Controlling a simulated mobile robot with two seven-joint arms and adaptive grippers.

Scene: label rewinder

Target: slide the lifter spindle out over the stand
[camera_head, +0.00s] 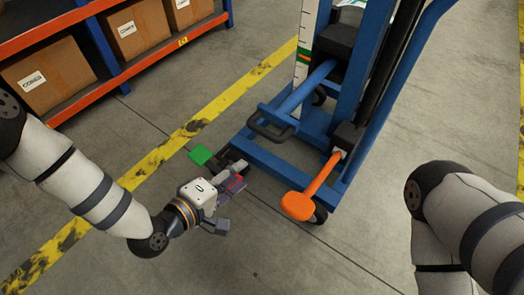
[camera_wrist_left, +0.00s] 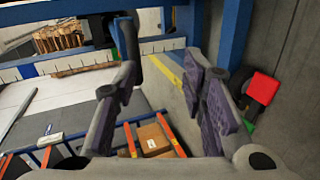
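The blue lifter (camera_head: 352,85) stands upright at top centre in the head view. A blue bar that looks like its spindle (camera_head: 311,86) slopes down to the left from the mast. A black loop handle (camera_head: 268,128) is on the frame just below. My left gripper (camera_head: 228,202) is low, left of the lifter's base and below the handle, apart from the bar. Its fingers are spread with nothing between them in the left wrist view. I cannot make out the stand. My right gripper is out of view; only its arm shows.
An orange pad on an arm (camera_head: 298,206) juts out of the lifter toward me. A green pad (camera_head: 200,155) is beside my left gripper. A shelf with cartons (camera_head: 47,76) is at upper left. The floor (camera_head: 290,265) in front is clear.

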